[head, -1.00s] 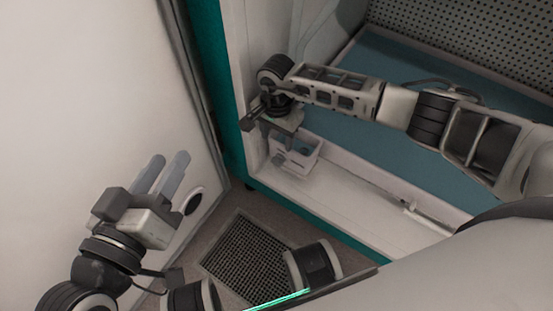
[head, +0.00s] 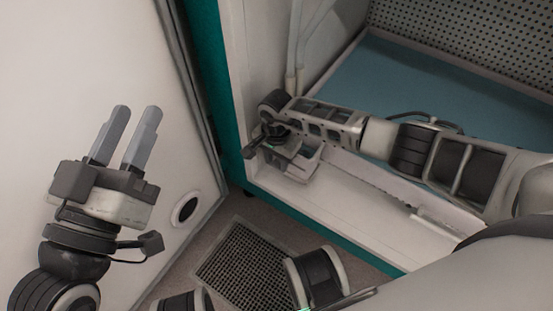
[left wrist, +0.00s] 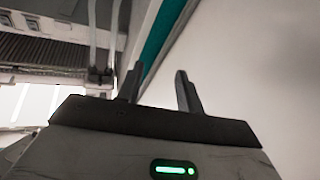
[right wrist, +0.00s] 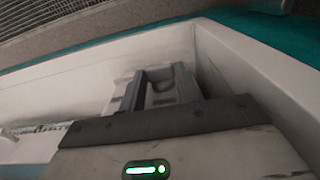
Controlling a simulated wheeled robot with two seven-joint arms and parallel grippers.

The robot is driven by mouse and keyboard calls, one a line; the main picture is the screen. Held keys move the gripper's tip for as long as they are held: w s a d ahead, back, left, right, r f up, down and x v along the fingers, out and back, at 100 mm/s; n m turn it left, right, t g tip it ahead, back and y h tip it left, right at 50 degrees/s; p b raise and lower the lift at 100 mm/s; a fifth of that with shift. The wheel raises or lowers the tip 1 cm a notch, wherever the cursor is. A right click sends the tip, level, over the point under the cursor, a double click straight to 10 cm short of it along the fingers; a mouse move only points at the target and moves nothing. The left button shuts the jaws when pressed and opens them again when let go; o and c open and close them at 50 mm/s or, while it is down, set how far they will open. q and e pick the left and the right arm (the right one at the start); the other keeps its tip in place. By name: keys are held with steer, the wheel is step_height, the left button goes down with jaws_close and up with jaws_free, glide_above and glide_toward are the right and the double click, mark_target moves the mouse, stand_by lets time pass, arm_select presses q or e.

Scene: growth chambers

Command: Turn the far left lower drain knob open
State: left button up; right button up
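My right gripper (head: 300,165) is low inside the front left corner of the open chamber, pointing down by the front wall. In the right wrist view its fingers (right wrist: 160,90) are apart, with a grey piece between or just beyond their tips. I cannot tell whether this piece is the drain knob or whether the fingers touch it. No knob is clearly visible in the head view, where the right gripper and wrist cover that corner. My left gripper (head: 127,137) is open and empty, in front of the white panel at left; its fingers also show in the left wrist view (left wrist: 160,92).
The chamber's white front wall (head: 330,220) has a teal outer edge (head: 232,130). A blue tray floor (head: 400,95) lies behind it. Thin tubes (head: 295,50) run down the chamber's left side. The white panel (head: 90,60) stands at left, and a floor grate (head: 245,265) lies below.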

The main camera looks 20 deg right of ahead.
steer(key=c, duration=0.4)
arm_select(q)
steer(key=shift+r, duration=0.1)
arm_select(e)
steer(key=shift+s+d+t+p, duration=0.1)
steer(key=shift+d+t+p, duration=0.1)
steer(key=shift+t+p, duration=0.15)
steer(key=shift+s+t+y, duration=0.1)
steer(key=shift+t+y, duration=0.15)
steer(key=shift+y, duration=0.25)
steer(key=shift+s+t+y, duration=0.1)
steer(key=shift+t+y, duration=0.3)
steer(key=shift+t, duration=0.1)
arm_select(q)
steer(key=shift+s+d+f+n+g+y, duration=0.15)
steer(key=shift+f+n+g, duration=0.2)
steer(key=shift+f, duration=0.25)
steer(key=shift+s+f+n+g+y, duration=0.15)
steer(key=shift+f+n+g, duration=0.1)
steer(key=shift+f+n, duration=0.25)
arm_select(e)
steer(key=o, duration=1)
